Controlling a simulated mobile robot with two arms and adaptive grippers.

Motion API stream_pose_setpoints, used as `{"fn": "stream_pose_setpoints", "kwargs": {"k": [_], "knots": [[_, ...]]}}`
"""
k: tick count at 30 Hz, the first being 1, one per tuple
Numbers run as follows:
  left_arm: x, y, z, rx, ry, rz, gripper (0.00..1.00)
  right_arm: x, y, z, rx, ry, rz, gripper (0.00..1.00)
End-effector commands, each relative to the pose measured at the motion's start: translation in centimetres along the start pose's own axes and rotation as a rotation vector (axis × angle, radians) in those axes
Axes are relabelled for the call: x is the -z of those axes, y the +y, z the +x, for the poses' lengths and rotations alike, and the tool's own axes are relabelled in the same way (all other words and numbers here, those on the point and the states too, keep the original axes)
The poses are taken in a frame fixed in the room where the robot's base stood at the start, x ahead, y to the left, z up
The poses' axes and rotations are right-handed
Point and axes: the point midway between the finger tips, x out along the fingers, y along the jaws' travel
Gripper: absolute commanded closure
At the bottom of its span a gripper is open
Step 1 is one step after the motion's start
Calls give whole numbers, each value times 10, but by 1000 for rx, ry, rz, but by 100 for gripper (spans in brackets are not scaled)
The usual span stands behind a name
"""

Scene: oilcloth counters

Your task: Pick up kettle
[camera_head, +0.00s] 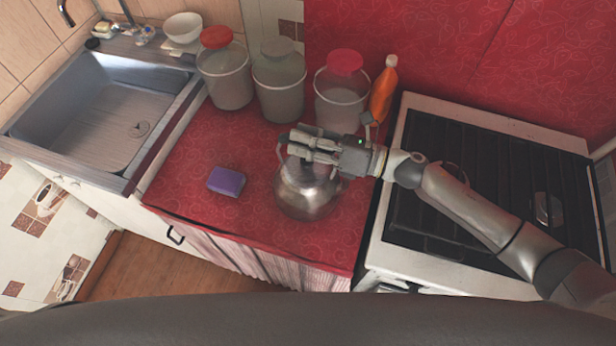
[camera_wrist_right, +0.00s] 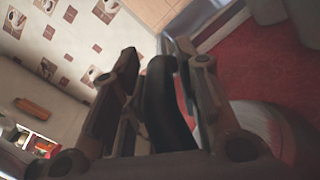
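The kettle (camera_head: 308,195) is a round, shiny metal pot with a dark arched handle. It stands upright on the red counter in the head view, between the purple sponge and the stove. My right gripper (camera_head: 297,146) reaches over it from the right, at the handle. In the right wrist view the black handle (camera_wrist_right: 168,110) lies between the two fingers, which appear closed against it. Part of the metal body (camera_wrist_right: 262,125) shows at the right there. The gripper hides the kettle's top in the head view. My left gripper is not in view.
A purple sponge (camera_head: 226,181) lies left of the kettle. Several lidded jars, including a red-lidded one (camera_head: 342,100), and an orange bottle (camera_head: 383,88) stand behind. The sink (camera_head: 95,120) is at left, the stove (camera_head: 480,180) at right. The counter's front is clear.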

Motion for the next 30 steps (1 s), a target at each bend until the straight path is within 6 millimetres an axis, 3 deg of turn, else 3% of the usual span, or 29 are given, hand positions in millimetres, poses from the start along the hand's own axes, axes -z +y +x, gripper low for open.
{"fn": "stream_pose_setpoints", "kwargs": {"k": [1, 6, 30], "knots": [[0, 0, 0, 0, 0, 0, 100, 0, 0, 0, 0, 0, 0, 81], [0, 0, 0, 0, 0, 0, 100, 0, 0, 0, 0, 0, 0, 100], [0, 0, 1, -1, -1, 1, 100, -5, 3, 0, -5, -4, -3, 100]]}}
